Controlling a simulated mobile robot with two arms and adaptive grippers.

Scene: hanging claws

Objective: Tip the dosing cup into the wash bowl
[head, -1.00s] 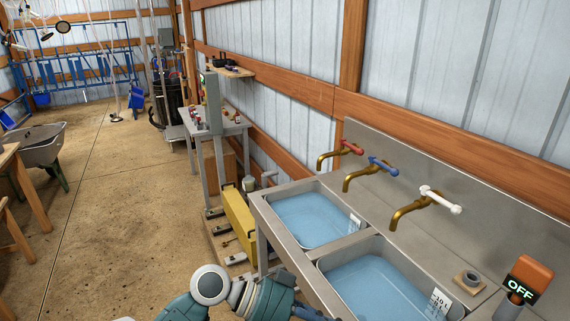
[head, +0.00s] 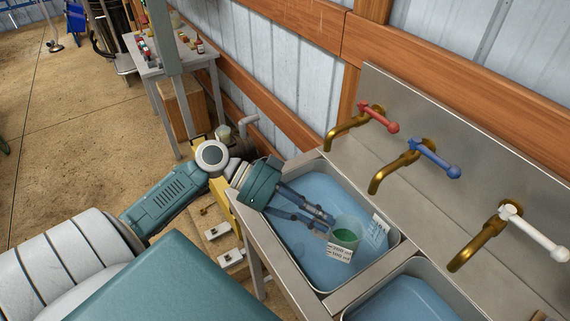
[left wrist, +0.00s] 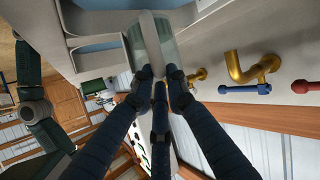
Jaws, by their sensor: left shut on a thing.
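The dosing cup (head: 346,235) is a clear cup with green liquid inside and a white label on its front. My left gripper (head: 328,224) is shut on its side and holds it over the left sink basin (head: 313,285), which contains blue water. The cup looks about upright. I cannot tell its exact height above the water. In the left wrist view, the cup (left wrist: 150,42) is between the tips of my left gripper (left wrist: 160,76). A second water-filled basin (head: 345,317) shows at the bottom edge. I cannot tell which basin is the wash bowl. My right gripper is out of view.
Red-handled (head: 378,117), blue-handled (head: 432,157) and white-handled (head: 532,232) brass taps project from the steel backsplash behind the basins. A white volume card (head: 380,228) stands at the left basin's right side. A table (head: 150,68) with small bottles stands farther back.

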